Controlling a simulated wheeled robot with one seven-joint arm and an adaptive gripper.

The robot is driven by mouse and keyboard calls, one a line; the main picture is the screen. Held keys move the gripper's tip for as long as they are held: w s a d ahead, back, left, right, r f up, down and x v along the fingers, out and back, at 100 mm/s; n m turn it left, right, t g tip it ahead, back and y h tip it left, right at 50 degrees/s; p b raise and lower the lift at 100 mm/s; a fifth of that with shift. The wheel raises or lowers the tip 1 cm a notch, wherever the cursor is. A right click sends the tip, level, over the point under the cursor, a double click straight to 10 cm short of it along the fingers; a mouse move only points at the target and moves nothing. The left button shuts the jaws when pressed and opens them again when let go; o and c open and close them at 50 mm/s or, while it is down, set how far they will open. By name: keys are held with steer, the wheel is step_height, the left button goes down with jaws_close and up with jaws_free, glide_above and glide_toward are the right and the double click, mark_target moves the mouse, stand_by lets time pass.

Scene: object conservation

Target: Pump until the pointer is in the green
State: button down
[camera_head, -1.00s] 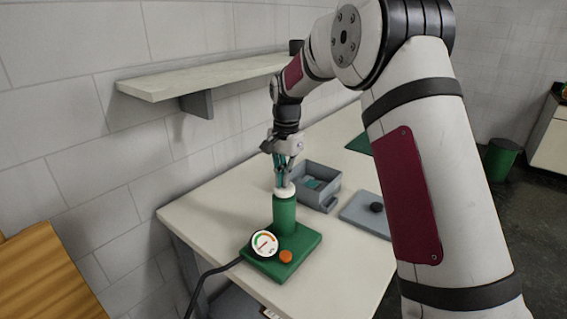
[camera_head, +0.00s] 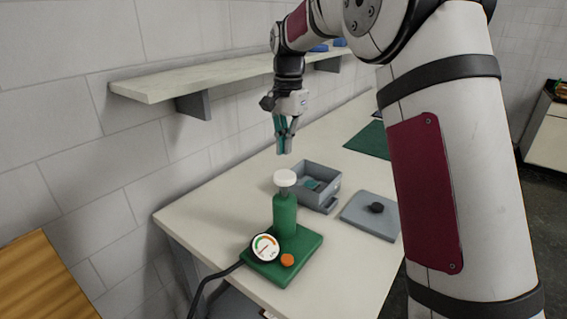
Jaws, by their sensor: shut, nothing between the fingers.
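The green pump (camera_head: 285,216) stands upright on its green square base (camera_head: 303,247) near the front of the table. Its white knob (camera_head: 285,178) is up, with a short grey stem showing below it. A round white gauge (camera_head: 265,247) with a coloured arc sits at the base's front left; the pointer is too small to read surely. An orange button (camera_head: 287,260) is beside the gauge. My gripper (camera_head: 284,151) points down, shut and empty, a little above the knob and apart from it.
A grey open bin (camera_head: 331,190) with something teal inside stands behind the pump. A grey plate (camera_head: 362,222) with a dark knob (camera_head: 376,208) lies right of it. A wall shelf (camera_head: 190,82) hangs at the back left. A black hose (camera_head: 213,273) runs from the gauge.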

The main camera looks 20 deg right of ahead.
step_height(320, 180, up, 4)
steer(key=shift+d+f+b, duration=0.1)
steer(key=shift+f+b, duration=0.1)
steer(key=shift+b, duration=0.1)
steer(key=shift+r, duration=0.1)
stand_by(1.5)
